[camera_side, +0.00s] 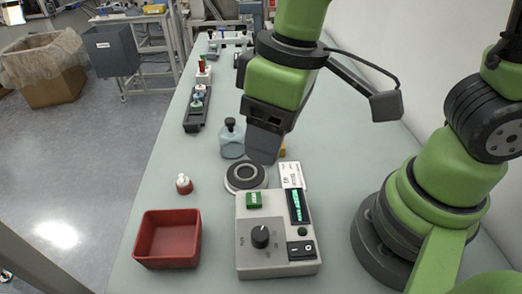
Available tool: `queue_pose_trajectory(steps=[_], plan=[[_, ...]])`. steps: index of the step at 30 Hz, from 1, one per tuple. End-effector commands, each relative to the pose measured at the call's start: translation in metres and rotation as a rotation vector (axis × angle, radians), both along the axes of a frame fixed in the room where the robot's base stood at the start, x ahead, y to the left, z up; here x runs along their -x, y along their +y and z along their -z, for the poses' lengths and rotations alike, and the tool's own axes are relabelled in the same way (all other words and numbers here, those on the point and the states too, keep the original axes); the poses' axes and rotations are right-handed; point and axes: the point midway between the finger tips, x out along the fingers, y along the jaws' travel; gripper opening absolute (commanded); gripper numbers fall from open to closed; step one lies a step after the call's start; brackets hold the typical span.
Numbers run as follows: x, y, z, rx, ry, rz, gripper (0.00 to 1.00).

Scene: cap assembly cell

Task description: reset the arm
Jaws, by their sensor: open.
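My green arm reaches down from the top of the view. My gripper (263,152) is at its lower end, dark grey, and hangs above the round plate of the capping device. The gap between its fingers is hard to see from this side, and nothing shows held in it. A pale blue bottle (231,144) with a black cap stands on the table just left of the gripper. A small yellow thing (283,151) shows partly behind the gripper.
A white device (277,258) with a black knob stands at the front, its round grey plate (244,178) behind. A red tray (168,262) and a small red-and-white piece (184,185) are left. A dark rack (192,125) holds small vials farther back. A white wall bounds the right.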

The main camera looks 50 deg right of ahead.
Motion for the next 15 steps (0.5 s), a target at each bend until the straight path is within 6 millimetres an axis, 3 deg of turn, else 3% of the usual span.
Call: queue_pose_trajectory(steps=[1,6,10,15], plan=[[-0.002,-0.015,-0.019,-0.042,-0.043,0.085,0.57],[0.009,-0.059,-0.063,-0.158,-0.167,0.326,0.57],[0.026,-0.084,-0.086,-0.231,-0.263,0.482,0.57],[0.045,-0.101,-0.1,-0.291,-0.358,0.613,0.57]])
